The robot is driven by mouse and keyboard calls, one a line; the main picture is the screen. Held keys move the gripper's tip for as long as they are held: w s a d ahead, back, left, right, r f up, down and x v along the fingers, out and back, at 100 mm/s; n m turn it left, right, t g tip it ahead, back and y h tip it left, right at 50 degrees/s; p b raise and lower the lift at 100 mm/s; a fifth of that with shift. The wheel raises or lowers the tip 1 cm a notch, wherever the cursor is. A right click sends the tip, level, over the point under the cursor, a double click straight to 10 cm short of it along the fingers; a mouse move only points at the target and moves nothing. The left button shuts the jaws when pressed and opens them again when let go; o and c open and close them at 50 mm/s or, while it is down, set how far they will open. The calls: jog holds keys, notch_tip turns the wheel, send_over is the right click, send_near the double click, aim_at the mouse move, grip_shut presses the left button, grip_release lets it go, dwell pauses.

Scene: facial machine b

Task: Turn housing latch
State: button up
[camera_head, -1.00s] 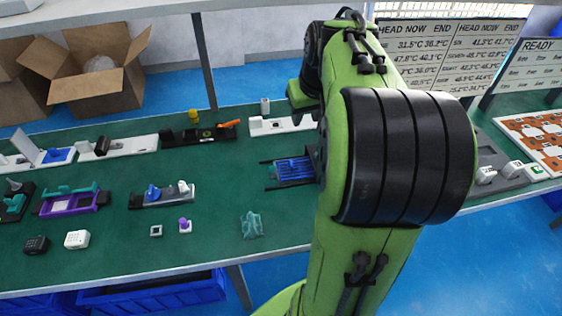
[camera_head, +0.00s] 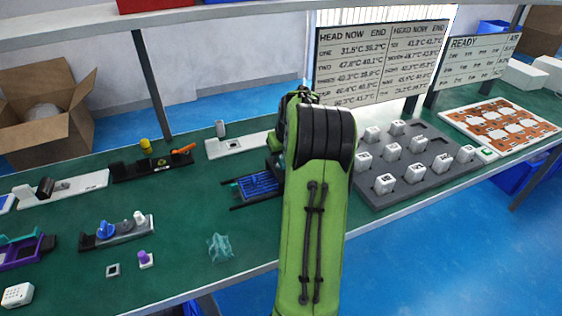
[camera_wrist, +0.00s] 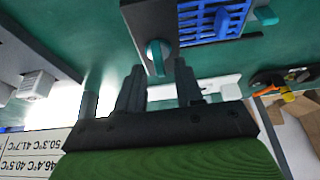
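A dark housing with a blue grid (camera_head: 258,185) lies on the green table, left of my arm in the head view. In the wrist view its blue grid (camera_wrist: 208,20) is at the top. A teal latch (camera_wrist: 157,57) stands at the near end of the housing. My gripper (camera_wrist: 158,78) is open, its two dark fingers apart on either side of the latch in the picture. I cannot tell whether they touch it. A second teal piece (camera_wrist: 265,15) shows beside the grid. My arm hides the latch and fingertips in the head view.
A grey tray (camera_head: 405,197) with several white blocks stands right of my arm. A black fixture with an orange lever (camera_head: 183,150) and a white fixture (camera_head: 236,145) are behind the housing. A clear teal part (camera_head: 220,247) lies in front, with bare table around it.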

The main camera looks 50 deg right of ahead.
jog(key=shift+w+d+f, duration=0.1)
jog(key=shift+w+f, duration=0.05)
jog(key=shift+f, duration=0.3)
grip_shut()
